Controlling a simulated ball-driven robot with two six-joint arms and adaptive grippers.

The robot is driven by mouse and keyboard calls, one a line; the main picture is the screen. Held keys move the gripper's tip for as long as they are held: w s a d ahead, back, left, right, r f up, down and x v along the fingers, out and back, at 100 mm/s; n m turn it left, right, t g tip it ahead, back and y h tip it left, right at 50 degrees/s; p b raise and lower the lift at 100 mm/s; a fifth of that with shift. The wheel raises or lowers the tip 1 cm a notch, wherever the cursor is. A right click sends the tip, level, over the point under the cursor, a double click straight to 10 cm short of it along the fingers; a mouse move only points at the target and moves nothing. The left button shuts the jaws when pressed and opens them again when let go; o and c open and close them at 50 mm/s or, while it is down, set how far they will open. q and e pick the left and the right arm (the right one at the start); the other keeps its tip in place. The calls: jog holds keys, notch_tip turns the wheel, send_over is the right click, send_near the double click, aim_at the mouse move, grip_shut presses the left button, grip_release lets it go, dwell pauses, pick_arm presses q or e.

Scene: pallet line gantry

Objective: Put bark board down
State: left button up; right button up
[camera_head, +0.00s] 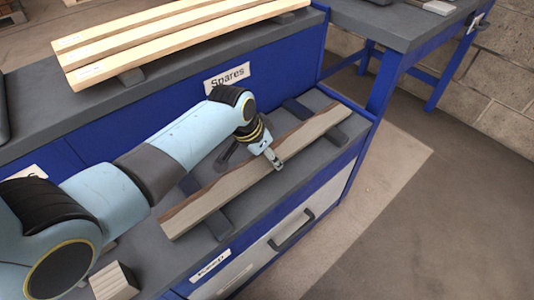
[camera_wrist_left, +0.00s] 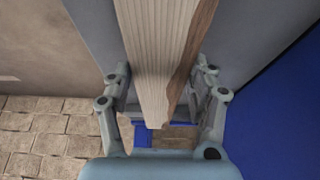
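The bark board (camera_head: 222,189), a long grey-brown plank with a dark bark edge, lies lengthwise along the lower grey shelf. It crosses dark bearers, but I cannot tell whether it bears on them or hovers just above. My left gripper (camera_head: 276,160) points down at the board's middle stretch. In the left wrist view the board (camera_wrist_left: 160,55) runs between the fingers of the left gripper (camera_wrist_left: 160,105), which close in on both sides of it. My right gripper is not in view.
Dark bearers (camera_head: 216,223) stick out under the board. A small wooden block (camera_head: 114,282) stands at the front left. A grey-topped blue table (camera_head: 385,25) is at the back right.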

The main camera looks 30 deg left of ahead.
pick_arm(q)
jog(key=o, duration=0.4)
jog(key=shift+c, duration=0.2)
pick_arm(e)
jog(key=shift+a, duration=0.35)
pick_arm(q)
jog(key=p+v, duration=0.4)
jog(key=v, duration=0.8)
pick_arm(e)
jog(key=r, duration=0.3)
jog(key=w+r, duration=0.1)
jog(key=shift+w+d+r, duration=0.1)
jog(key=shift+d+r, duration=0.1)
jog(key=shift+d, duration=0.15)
pick_arm(q)
jog(key=shift+r, duration=0.1)
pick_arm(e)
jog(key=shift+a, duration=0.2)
